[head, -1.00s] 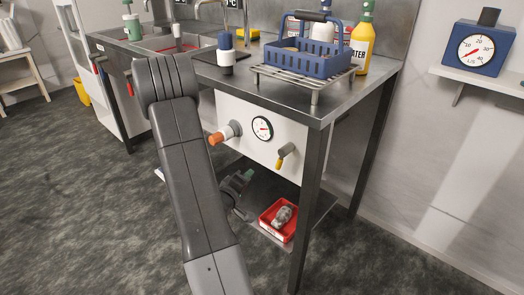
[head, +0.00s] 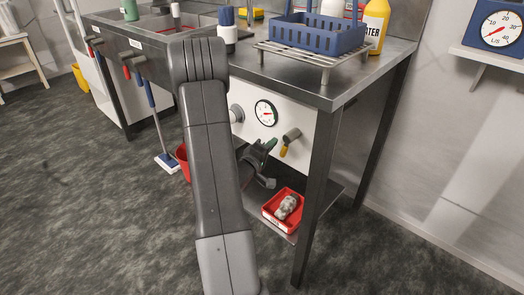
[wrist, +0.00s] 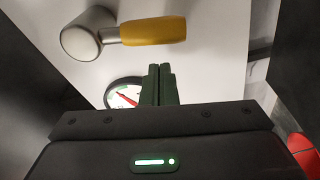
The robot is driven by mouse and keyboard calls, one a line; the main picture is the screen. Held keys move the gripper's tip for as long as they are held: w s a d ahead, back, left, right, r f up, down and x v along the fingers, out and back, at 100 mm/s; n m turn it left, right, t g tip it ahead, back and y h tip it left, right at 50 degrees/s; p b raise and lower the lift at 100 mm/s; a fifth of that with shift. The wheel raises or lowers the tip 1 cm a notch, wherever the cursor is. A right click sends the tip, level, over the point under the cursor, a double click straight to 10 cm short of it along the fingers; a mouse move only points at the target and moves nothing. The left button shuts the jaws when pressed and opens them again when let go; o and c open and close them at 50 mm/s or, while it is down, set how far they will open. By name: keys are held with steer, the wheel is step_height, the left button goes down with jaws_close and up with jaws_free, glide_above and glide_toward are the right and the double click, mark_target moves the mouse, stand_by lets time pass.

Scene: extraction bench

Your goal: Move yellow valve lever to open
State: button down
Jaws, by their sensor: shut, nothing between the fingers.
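The yellow valve lever (head: 284,151) hangs down and slightly left from its grey metal valve body (head: 291,136) on the white panel. In the wrist view the yellow lever (wrist: 155,30) extends right from the silver valve body (wrist: 88,35), near the top. My gripper (head: 270,145) is just left of the lever in the head view, with a small apparent gap. In the wrist view my gripper's green fingers (wrist: 160,70) are together and empty, below the lever in the picture and apart from it.
A round gauge (head: 266,112) sits on the panel, partly behind my fingers in the wrist view (wrist: 122,95). Left of it a grey fitting (head: 237,113) is partly hidden by my arm. A red tray (head: 268,211) stands on the lower shelf. A table leg (head: 317,190) is right of the lever.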

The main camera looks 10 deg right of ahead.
steer(key=shift+s+d+f, duration=0.15)
steer(key=shift+s+d, duration=0.1)
steer(key=shift+s, duration=0.25)
steer(key=shift+s+d+f, duration=0.1)
steer(key=shift+s+d, duration=0.1)
steer(key=shift+s, duration=0.3)
steer(key=shift+s+d+f+n+p, duration=0.45)
steer(key=shift+s+n, duration=0.15)
steer(key=shift+n, duration=0.2)
